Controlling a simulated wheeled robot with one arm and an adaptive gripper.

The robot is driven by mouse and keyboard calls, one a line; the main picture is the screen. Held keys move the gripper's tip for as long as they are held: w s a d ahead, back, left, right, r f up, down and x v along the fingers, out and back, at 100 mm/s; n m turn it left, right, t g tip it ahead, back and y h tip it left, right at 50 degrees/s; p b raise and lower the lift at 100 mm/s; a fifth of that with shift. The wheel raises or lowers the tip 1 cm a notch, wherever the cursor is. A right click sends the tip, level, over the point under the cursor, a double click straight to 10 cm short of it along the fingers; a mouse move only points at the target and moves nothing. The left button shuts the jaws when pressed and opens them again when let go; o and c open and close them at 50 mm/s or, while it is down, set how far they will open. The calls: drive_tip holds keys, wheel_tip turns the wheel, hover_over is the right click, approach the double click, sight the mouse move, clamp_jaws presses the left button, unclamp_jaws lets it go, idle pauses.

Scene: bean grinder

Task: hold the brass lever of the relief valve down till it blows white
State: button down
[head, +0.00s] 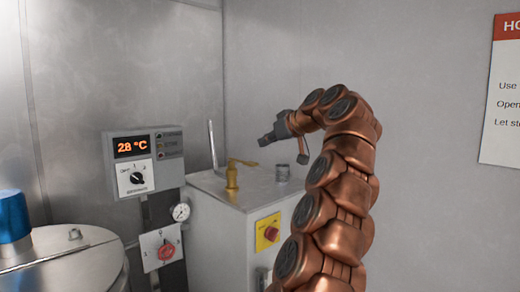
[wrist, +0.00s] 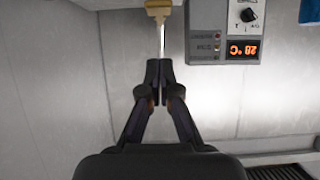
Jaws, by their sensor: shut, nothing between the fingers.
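The brass relief valve (head: 232,178) stands upright on top of the pale cabinet, and its brass lever (head: 245,162) sticks out to the right from its top. My gripper (head: 264,140) is above and to the right of the lever's end, apart from it in the picture. In the wrist view my gripper (wrist: 158,68) has its fingertips together with nothing between them. A brass piece (wrist: 158,8), apparently part of the valve, shows at the top edge there, beyond the fingertips. No white steam shows at the valve.
A grey control box (head: 144,160) reads 28 °C, left of the valve. A gauge (head: 181,212) and red switch (head: 165,250) are lower left.

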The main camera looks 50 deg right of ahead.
drive_tip(key=shift+r+v, duration=0.2)
drive_tip(key=shift+v, duration=0.95)
drive_tip(key=shift+r+v, duration=0.2)
drive_tip(key=shift+v, duration=0.95)
drive_tip(key=shift+w, duration=0.2)
